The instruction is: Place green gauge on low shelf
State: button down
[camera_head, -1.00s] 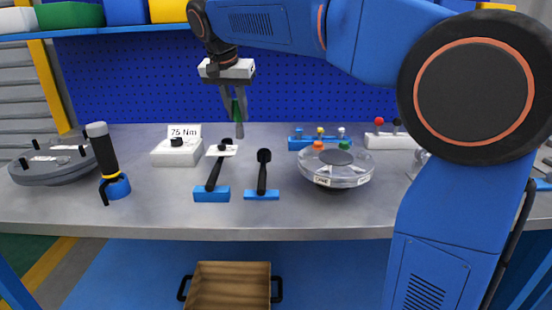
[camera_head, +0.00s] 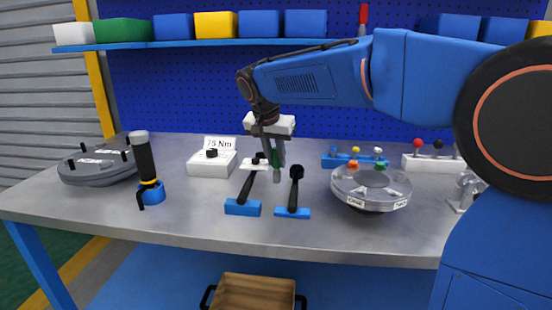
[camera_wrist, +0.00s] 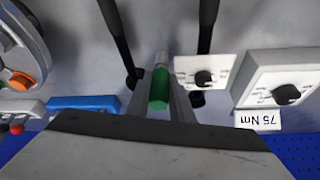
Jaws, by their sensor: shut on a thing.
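My gripper (camera_head: 276,172) is shut on the green gauge (camera_wrist: 159,90), a short green cylinder with a pale metal end. It hangs between the fingers above the workbench (camera_head: 110,207), in front of the pegboard. In the head view the green shows only as a thin strip between the fingers. A blue shelf (camera_head: 195,43) carrying bins runs along the pegboard, above and behind my gripper. A blue surface (camera_head: 165,285) lies under the bench. I cannot tell which of these is the low shelf.
Two black-handled tools in blue holders (camera_head: 242,208) (camera_head: 292,212) stand near my gripper. A 75 Nm box (camera_head: 212,165) is left of it, a round clear-topped housing (camera_head: 371,188) right. A black flashlight-like tool (camera_head: 147,170) stands further left. A wooden crate (camera_head: 252,292) sits below the bench.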

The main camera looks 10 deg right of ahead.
jog(key=c, duration=1.6)
grip_release()
jog(key=shift+o, duration=0.2)
